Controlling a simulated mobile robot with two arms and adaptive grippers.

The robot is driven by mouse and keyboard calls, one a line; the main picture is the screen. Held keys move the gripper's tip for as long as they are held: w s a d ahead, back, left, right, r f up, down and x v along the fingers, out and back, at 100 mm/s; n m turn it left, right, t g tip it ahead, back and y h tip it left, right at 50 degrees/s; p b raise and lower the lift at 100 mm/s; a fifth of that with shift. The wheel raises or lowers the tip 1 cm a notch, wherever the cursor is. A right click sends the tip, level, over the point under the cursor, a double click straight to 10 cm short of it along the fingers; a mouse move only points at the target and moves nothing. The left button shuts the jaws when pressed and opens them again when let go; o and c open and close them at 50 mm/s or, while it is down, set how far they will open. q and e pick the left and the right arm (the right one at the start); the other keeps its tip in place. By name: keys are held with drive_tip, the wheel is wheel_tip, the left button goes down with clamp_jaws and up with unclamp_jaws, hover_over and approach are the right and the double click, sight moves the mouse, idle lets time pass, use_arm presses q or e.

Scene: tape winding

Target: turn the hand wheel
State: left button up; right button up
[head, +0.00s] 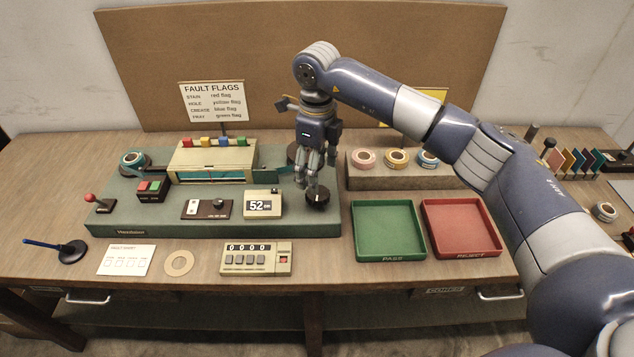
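A small dark round wheel (317,197), which looks like the hand wheel, sits at the right end of the green machine base (270,228). My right gripper (313,183) comes in from the right and points down, with its fingertips right at or just above this wheel. I cannot tell if they touch it or how far the fingers are apart. Another dark round part (294,153) is partly hidden behind the gripper. My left gripper is not in view.
A green tray (390,256) and a red tray (462,254) lie right of the base. A wooden block (390,183) with tape rolls stands behind them. A display reading 52 (263,205) is close left of the gripper. A counter box (256,260) lies in front.

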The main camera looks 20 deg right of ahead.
sight(318, 199)
wheel_tip(318, 199, up, 6)
drive_tip(key=shift+f, duration=0.1)
idle(1.1)
wheel_tip(318, 199, down, 11)
drive_tip(key=n+p, duration=0.2)
drive_tip(key=n, duration=0.2)
drive_tip(key=shift+s, duration=0.1)
drive_tip(key=shift+d+f, duration=0.1)
drive_tip(key=shift+f, duration=0.5)
drive_tip(key=c, duration=1.1)
